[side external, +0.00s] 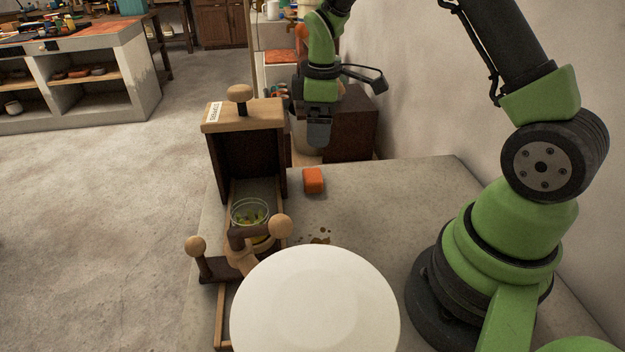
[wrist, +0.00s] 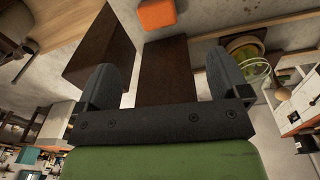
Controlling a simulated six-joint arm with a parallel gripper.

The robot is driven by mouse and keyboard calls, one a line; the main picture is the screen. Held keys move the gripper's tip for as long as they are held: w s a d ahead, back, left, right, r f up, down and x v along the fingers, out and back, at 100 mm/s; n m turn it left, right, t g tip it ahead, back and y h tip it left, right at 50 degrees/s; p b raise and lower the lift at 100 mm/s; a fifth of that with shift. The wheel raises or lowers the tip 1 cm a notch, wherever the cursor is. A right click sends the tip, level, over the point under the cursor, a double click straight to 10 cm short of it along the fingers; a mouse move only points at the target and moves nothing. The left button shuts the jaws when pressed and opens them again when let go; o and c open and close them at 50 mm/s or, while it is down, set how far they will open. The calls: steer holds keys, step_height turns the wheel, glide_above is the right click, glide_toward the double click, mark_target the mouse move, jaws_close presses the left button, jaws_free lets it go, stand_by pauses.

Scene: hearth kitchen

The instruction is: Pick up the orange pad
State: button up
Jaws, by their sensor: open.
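The orange pad (side external: 313,180) is a small rounded block lying on the grey counter, right of a wooden stand. It also shows at the top edge of the wrist view (wrist: 157,13), partly cut off by the frame. My gripper (side external: 319,135) hangs above the far end of the counter, higher than the pad and apart from it. In the wrist view its two dark fingers (wrist: 162,75) are spread wide with nothing held between them, and the pad lies beyond their tips.
The wooden stand (side external: 247,150) with a glass bowl (side external: 250,213) and round knobs stands left of the pad. A white disc (side external: 315,305) fills the front. Brown spots (side external: 320,237) mark the counter. A dark brown box (side external: 350,130) is behind. The counter right of the pad is clear.

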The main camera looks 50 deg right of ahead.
steer(key=n, duration=0.1)
glide_above(319, 174)
steer(key=shift+g, duration=0.3)
step_height(319, 174, down, 8)
steer(key=shift+r, duration=0.1)
step_height(319, 174, down, 6)
steer(key=shift+r, duration=0.1)
steer(key=shift+c, duration=0.2)
steer(key=c, duration=1)
